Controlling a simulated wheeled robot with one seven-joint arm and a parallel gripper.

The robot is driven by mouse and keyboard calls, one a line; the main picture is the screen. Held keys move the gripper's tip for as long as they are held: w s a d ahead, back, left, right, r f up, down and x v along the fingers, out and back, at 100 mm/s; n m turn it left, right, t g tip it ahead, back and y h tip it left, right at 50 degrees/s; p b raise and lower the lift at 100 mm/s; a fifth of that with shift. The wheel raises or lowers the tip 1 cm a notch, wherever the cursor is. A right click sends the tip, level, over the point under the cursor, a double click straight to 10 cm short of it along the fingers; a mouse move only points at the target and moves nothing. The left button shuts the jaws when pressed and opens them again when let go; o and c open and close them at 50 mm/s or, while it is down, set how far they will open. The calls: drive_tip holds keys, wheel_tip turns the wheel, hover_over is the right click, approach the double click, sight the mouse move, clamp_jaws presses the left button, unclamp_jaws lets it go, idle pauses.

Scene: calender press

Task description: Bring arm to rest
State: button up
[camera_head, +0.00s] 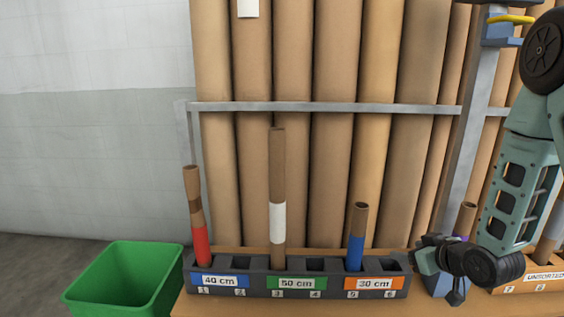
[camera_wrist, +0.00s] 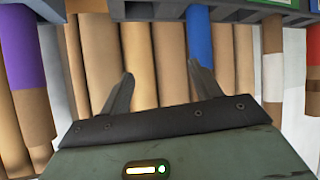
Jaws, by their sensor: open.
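My gripper (camera_wrist: 160,70) is open in the wrist view, with its two dark fingers spread and nothing between them. In the head view my gripper (camera_head: 442,270) is at the lower right, beside the right end of the dark rack (camera_head: 232,293). My teal arm is bent down along the right edge of that view. The upside-down wrist view shows cardboard tubes beyond the fingers, including one with a blue band (camera_wrist: 199,38) and one with a purple band (camera_wrist: 24,48).
The rack holds a red-banded tube (camera_head: 201,245), a white-banded tube (camera_head: 277,222) and a blue-banded tube (camera_head: 356,250). An unsorted holder (camera_head: 540,287) is at right. A green bin (camera_head: 125,280) stands at left. Tall tubes (camera_head: 335,150) stand behind a metal rail (camera_head: 330,107).

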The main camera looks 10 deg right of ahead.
drive_tip(key=s+a+r+n+g+y, duration=0.1)
drive_tip(key=s+a+r+g, duration=0.15)
drive_tip(key=a, duration=0.65)
drive_tip(key=s+a+r+n+g, duration=0.1)
drive_tip(key=s+a+n+g, duration=0.15)
drive_tip(key=a, duration=0.65)
drive_tip(key=s+a+r+n+g, duration=0.1)
drive_tip(key=s+a+r+g, duration=0.1)
drive_tip(key=s+a, duration=0.35)
drive_tip(key=s+a+r+g+h, duration=0.1)
drive_tip(key=s+a+r+g, duration=0.1)
drive_tip(key=s, duration=0.6)
drive_tip(key=s+a+r+n+g, duration=0.1)
drive_tip(key=s+a+r+g, duration=0.15)
drive_tip(key=s, duration=0.45)
wheel_tip(320, 180, up, 24)
drive_tip(key=p, duration=2.4)
drive_tip(key=shift+s+a+f, duration=0.2)
drive_tip(key=shift+s+a, duration=0.05)
drive_tip(key=shift+a, duration=0.05)
